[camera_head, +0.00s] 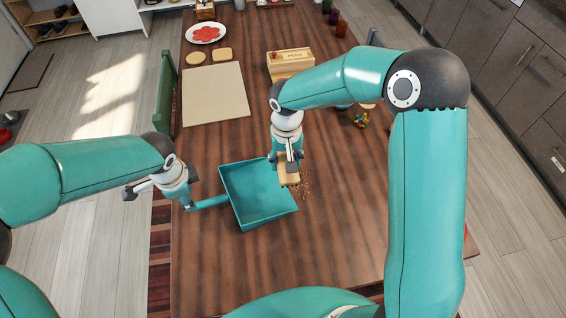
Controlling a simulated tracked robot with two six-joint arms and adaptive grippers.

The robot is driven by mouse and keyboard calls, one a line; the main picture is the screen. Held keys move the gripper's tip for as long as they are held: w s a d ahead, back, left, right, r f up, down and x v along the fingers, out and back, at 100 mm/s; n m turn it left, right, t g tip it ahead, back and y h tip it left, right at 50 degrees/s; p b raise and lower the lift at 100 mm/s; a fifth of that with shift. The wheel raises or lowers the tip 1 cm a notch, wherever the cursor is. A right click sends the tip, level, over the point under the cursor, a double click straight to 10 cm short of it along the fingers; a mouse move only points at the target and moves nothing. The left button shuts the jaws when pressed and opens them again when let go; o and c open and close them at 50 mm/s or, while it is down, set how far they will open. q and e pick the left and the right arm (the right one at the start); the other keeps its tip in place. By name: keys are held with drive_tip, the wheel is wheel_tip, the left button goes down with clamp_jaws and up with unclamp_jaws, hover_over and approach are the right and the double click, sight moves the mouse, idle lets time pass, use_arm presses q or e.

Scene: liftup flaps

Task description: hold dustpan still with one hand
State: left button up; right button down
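The teal dustpan (258,195) lies on the wooden table, its open tray facing up and its handle pointing left. My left gripper (188,205) is at the outer end of the handle and appears shut on it; the fingertips are small and partly hidden. My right gripper (289,163) is shut on a small brush with a wooden body (289,178), held at the right edge of the dustpan. Small brown crumbs (305,186) lie on the table just right of the brush. The bristles are mostly hidden.
The wooden table (340,225) is clear in front of and right of the dustpan. A beige mat (215,94), a wooden box (290,64) and a plate with red slices (206,33) lie farther back. Colourful small items (361,120) sit behind my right arm. A green chair (165,95) stands left.

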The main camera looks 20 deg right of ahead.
use_arm(q)
drive_tip(key=f, duration=0.4)
drive_tip(key=w+f, duration=0.1)
drive_tip(key=f, duration=0.3)
drive_tip(key=w+f, duration=0.1)
drive_tip(key=f, duration=0.2)
drive_tip(key=shift+w+f, duration=0.1)
drive_tip(key=shift+f, duration=0.3)
use_arm(e)
drive_tip(key=w+a+r, duration=0.2)
drive_tip(key=a+r, duration=0.3)
drive_tip(key=a, duration=0.8)
drive_tip(key=shift+r, duration=0.2)
use_arm(q)
clamp_jaws()
